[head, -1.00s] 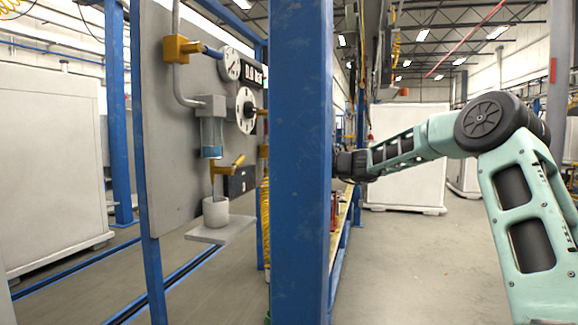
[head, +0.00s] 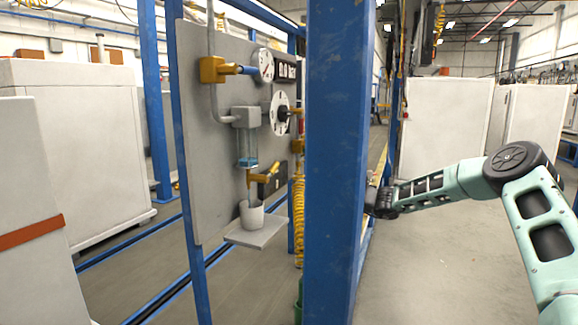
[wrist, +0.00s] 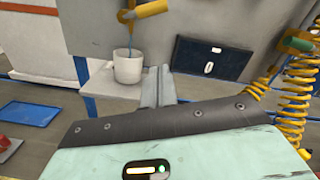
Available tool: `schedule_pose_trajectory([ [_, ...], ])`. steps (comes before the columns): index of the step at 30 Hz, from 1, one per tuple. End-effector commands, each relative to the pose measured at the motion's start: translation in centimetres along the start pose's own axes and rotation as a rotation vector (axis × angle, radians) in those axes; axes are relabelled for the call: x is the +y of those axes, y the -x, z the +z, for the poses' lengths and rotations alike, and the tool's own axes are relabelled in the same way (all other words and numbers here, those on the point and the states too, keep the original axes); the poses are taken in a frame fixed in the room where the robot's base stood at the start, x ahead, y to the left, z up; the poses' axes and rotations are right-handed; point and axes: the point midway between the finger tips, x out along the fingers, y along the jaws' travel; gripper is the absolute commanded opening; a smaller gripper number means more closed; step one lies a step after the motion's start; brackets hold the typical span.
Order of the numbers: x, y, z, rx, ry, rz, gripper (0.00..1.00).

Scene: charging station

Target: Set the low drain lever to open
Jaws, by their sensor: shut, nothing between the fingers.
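The low drain lever (head: 273,171) is a yellow handle on a yellow valve under a clear sight glass (head: 246,150). It slants up to the right in the head view. In the wrist view the yellow lever (wrist: 148,10) shows at the top edge, partly cut off. A thin bluish line runs from the valve to a white cup (head: 252,216), also seen in the wrist view (wrist: 127,66). My gripper (wrist: 158,76) is shut and empty, below the lever and just right of the cup in the wrist view. Any contact is not clear. In the head view the blue post hides my gripper.
The cup stands on a grey shelf (head: 258,236) on the grey panel (head: 208,150). A blue post (head: 335,170) stands in front. A higher yellow valve (head: 214,69) has a blue handle. A black plate (wrist: 212,58) and coiled yellow hose (wrist: 292,100) are right of my gripper.

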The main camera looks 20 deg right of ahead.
Motion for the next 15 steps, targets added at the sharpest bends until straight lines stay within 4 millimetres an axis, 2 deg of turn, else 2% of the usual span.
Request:
schedule_pose_trajectory([
  [5, 0.1, -1.7, 0.0, -0.003, 0.0, 0.002, 0.0],
  [15, 0.1, -8.5, 0.1, -0.002, 0.001, 0.003, 0.0],
])
